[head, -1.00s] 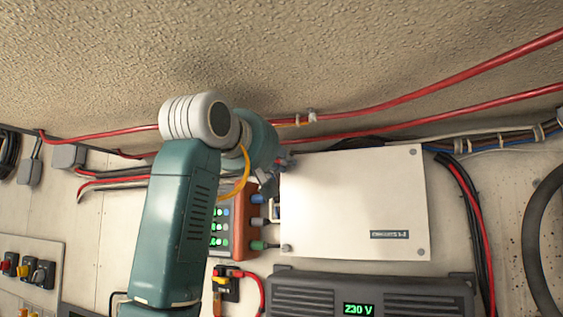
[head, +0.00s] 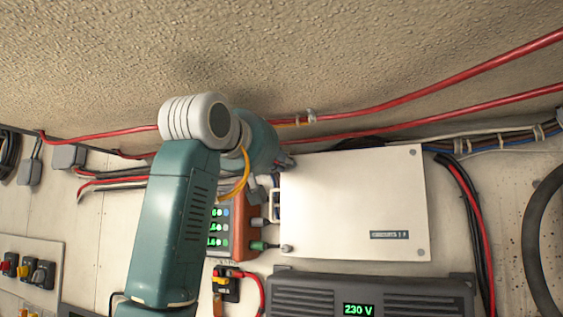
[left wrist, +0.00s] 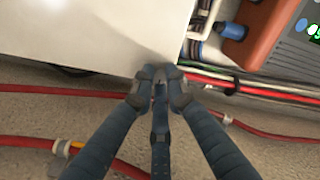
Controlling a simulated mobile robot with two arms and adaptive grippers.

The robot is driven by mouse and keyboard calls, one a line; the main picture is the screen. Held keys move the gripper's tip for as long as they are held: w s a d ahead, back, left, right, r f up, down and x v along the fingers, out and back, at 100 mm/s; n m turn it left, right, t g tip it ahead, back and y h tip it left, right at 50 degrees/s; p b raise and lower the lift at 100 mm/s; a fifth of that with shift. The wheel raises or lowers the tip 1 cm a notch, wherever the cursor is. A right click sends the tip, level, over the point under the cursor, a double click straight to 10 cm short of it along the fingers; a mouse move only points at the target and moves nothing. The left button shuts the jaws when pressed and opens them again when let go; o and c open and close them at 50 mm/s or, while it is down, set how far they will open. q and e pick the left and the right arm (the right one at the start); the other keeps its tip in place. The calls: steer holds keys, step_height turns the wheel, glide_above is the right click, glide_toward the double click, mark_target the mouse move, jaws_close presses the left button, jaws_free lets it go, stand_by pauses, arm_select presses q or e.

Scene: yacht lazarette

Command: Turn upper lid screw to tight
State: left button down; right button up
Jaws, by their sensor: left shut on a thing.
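The white box lid (head: 350,205) is mounted on the wall, and its corner fills the top left of the left wrist view (left wrist: 85,35). My left gripper (head: 286,163) is at the lid's upper left corner. In the left wrist view its dark fingers (left wrist: 160,76) close together on something small at that corner. The upper left lid screw is hidden by the fingertips. Other lid screws show at the upper right (head: 413,153), lower right (head: 420,252) and lower left (head: 286,248). My right gripper is not in view.
An orange-red device (head: 240,228) with green readouts and plugs sits close left of the lid. A dark unit (head: 300,292) reading 230 V is below. Red cables (head: 400,98) run above, and dark cables (head: 465,205) hang right of the lid.

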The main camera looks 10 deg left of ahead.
arm_select(q)
steer(key=c, duration=1.7)
jaws_free()
steer(key=shift+d+f, duration=0.1)
steer(key=shift+f, duration=0.05)
steer(key=shift+c, duration=0.2)
steer(key=s+a, duration=0.2)
steer(key=s, duration=0.9)
steer(key=shift+s+a, duration=0.15)
steer(key=shift+s, duration=0.2)
